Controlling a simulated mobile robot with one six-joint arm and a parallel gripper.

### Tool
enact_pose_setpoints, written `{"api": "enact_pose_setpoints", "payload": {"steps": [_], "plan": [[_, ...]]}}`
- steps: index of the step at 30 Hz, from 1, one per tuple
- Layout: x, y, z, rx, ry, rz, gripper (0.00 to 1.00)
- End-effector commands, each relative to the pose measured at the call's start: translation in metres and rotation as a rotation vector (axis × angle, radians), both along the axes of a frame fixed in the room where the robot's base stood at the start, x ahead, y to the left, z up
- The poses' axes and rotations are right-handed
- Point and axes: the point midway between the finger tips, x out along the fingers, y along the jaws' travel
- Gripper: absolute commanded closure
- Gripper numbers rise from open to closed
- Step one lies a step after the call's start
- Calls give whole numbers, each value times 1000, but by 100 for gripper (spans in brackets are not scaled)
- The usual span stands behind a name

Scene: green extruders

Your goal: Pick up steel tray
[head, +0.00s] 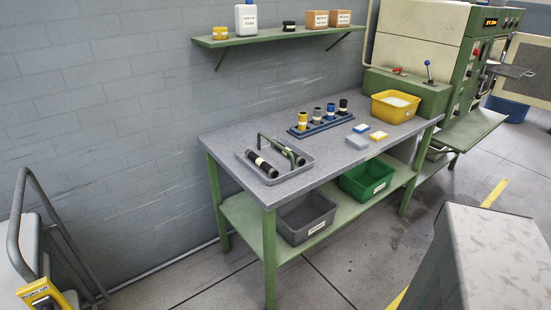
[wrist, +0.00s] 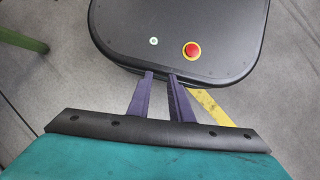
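The steel tray (head: 292,171) is a shallow grey tray on the left end of the workbench in the head view. A green bar handle (head: 276,146) rises over it, and dark cylinders with pale bands (head: 262,164) lie in it. My gripper (wrist: 160,75) shows only in the wrist view, with two purple fingers apart and nothing between them. It points down over the floor and a dark rounded surface with a red button. The tray is not in the wrist view.
On the workbench (head: 220,138) stand a blue rack (head: 325,125) with several cylinders, small boxes (head: 358,141) and a yellow bin (head: 396,106). A wall shelf (head: 275,37) hangs above. Grey (head: 306,218) and green (head: 366,180) bins sit below. A railed cart (head: 27,240) stands at left.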

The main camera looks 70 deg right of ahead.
Motion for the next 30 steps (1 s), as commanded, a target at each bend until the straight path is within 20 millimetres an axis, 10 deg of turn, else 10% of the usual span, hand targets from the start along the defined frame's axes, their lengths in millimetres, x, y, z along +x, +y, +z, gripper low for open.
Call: {"api": "enact_pose_setpoints", "payload": {"steps": [14,30], "plan": [[150,-148,64,-301,-175,307,81],[239,-353,227,-658,-280,303,81]]}}
